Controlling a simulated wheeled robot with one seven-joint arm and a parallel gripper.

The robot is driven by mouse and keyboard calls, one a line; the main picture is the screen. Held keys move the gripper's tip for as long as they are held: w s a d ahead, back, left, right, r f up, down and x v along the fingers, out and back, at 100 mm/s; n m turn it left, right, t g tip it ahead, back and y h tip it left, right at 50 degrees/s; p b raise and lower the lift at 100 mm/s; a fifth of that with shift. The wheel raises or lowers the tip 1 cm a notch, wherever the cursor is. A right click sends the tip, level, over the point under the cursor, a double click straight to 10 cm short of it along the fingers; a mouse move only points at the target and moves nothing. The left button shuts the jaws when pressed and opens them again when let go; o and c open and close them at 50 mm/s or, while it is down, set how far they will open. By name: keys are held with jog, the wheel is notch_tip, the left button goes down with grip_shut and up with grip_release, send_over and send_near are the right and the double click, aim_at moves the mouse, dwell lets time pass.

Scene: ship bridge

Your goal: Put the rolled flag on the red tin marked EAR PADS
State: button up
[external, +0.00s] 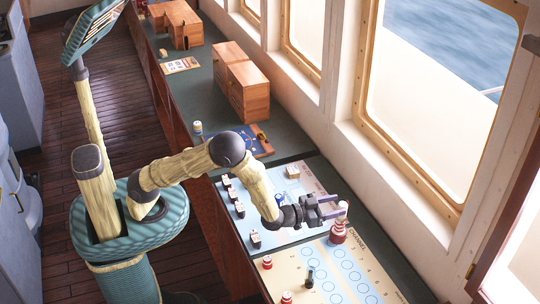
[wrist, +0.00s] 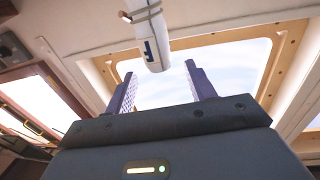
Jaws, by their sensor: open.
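The rolled flag (wrist: 152,40) is a white roll with a dark blue mark and a grey band near one end. In the wrist view it shows at the top, just beyond the gap between the fingers. In the external view a small pale piece of it (external: 342,207) shows at the fingertips, directly over a red tin (external: 338,233) with pale bands. Its label is too small to read, and I cannot tell whether the flag touches the tin. My gripper (external: 332,208) is open, its fingers spread; it also shows in the wrist view (wrist: 160,88).
A pale panel with blue circles (external: 345,270) lies in front, with red pieces (external: 267,262) and a dark peg (external: 309,279). Wooden boxes (external: 243,85) stand farther back. The window wall is close on the right.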

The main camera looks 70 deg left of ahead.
jog(key=s+b, duration=0.1)
jog(key=s, duration=0.6)
jog(key=shift+a+b, duration=0.3)
jog(key=shift+a, duration=0.15)
